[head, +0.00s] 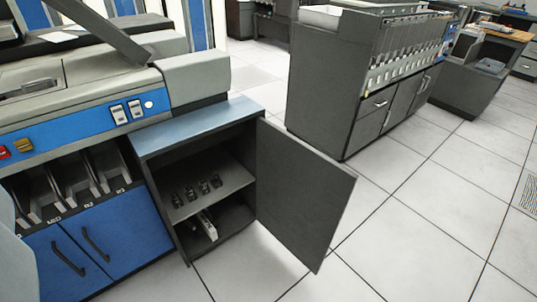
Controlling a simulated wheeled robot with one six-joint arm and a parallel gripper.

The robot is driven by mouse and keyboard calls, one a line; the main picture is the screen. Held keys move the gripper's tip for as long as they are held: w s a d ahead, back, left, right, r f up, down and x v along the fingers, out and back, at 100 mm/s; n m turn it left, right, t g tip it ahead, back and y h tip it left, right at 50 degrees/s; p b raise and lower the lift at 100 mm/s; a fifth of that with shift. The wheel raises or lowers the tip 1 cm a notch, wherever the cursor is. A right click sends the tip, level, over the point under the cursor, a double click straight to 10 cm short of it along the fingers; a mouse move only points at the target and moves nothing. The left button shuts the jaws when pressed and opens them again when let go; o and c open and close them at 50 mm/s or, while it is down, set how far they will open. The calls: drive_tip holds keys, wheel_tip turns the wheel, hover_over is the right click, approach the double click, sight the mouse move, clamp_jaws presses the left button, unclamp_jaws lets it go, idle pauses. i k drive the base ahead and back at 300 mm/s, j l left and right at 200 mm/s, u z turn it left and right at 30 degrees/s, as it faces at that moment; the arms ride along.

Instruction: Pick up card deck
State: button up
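I cannot make out a card deck for certain. A small pale, narrow object (207,226) stands on the floor of an open cabinet, and it is too small to tell whether it is a deck. The dark open cabinet (200,122) has a blue-grey top and one inner shelf (227,178). Several small dark items (197,190) stand in a row on that shelf.
The cabinet door (303,190) swings out to the right over the floor. A grey and blue card machine (85,138) with slanted slots stands at the left. A large dark sorter-like machine (322,85) stands behind. The tiled floor (430,215) at the right is clear.

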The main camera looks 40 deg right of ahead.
sight(209, 229)
drive_tip(key=l+u, duration=0.15)
drive_tip(key=l, duration=0.3)
drive_tip(key=k+l+u, duration=0.15)
drive_tip(key=l, duration=0.25)
drive_tip(key=l+u, duration=0.15)
drive_tip(key=l, duration=0.25)
drive_tip(key=k+l+u, duration=0.15)
drive_tip(key=l, duration=0.25)
drive_tip(key=k+l+u, duration=0.2)
drive_tip(key=l, duration=0.2)
drive_tip(key=k+l, duration=0.15)
drive_tip(key=l, duration=0.25)
drive_tip(key=k+l, duration=0.15)
drive_tip(key=l, duration=0.25)
drive_tip(key=k+l, duration=0.1)
drive_tip(key=l, duration=0.3)
drive_tip(key=k+l, duration=0.15)
drive_tip(key=l, duration=0.3)
drive_tip(key=k+l, duration=0.15)
drive_tip(key=l, duration=0.25)
drive_tip(key=i+j, duration=0.2)
drive_tip(key=i, duration=0.15)
drive_tip(key=i+j, duration=0.2)
drive_tip(key=i, duration=0.15)
drive_tip(key=i+j+z, duration=0.1)
drive_tip(key=j, duration=0.75)
drive_tip(key=j+z, duration=0.1)
drive_tip(key=j, duration=0.8)
